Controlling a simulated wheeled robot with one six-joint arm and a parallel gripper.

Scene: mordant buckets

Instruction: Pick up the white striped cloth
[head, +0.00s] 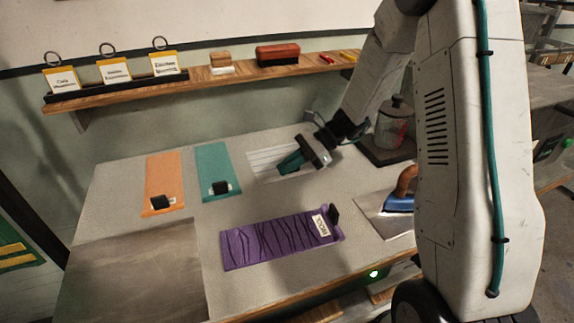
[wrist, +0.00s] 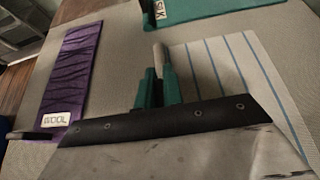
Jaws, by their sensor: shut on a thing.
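The white striped cloth (head: 263,160) lies flat at the back right of the grey table, partly covered by my gripper in the head view. In the wrist view the same cloth (wrist: 240,75) shows thin blue stripes. My gripper (head: 286,166) is down at the cloth. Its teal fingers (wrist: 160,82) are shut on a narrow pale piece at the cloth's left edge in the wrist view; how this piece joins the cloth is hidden. The cloth shows no clear lift from the table.
An orange cloth (head: 164,178) and a teal cloth (head: 214,165) lie to the left, each with a black block. A purple cloth (head: 270,240) labelled WOOL lies in front. A blue iron (head: 399,203) and a lidded pot (head: 392,128) stand right. A shelf (head: 120,92) runs behind.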

